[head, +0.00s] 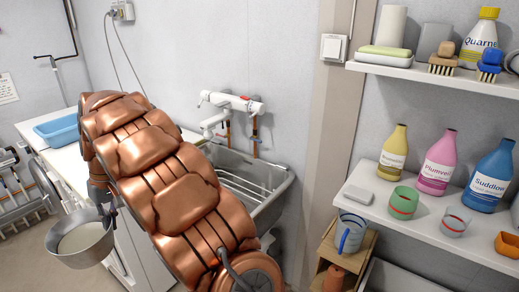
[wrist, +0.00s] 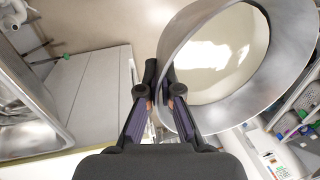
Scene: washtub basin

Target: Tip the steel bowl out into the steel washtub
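The steel bowl (head: 77,258) hangs in the air at the lower left of the head view, roughly upright, with pale liquid in it. It also fills the upper right of the wrist view (wrist: 290,100). My gripper (head: 106,208) is shut on the bowl's rim, and its fingers pinch the wall in the wrist view (wrist: 163,88). The steel washtub (head: 272,205) stands by the wall, right of the bowl, with my copper arm across its near left part. A steel basin edge, apparently the washtub's, shows at the wrist view's left (wrist: 35,115).
A white counter (head: 62,160) with a blue tray (head: 58,130) lies left of the washtub. A white tap (head: 232,102) is on the wall above the tub. Shelves with bottles (head: 436,162) and cups stand at the right.

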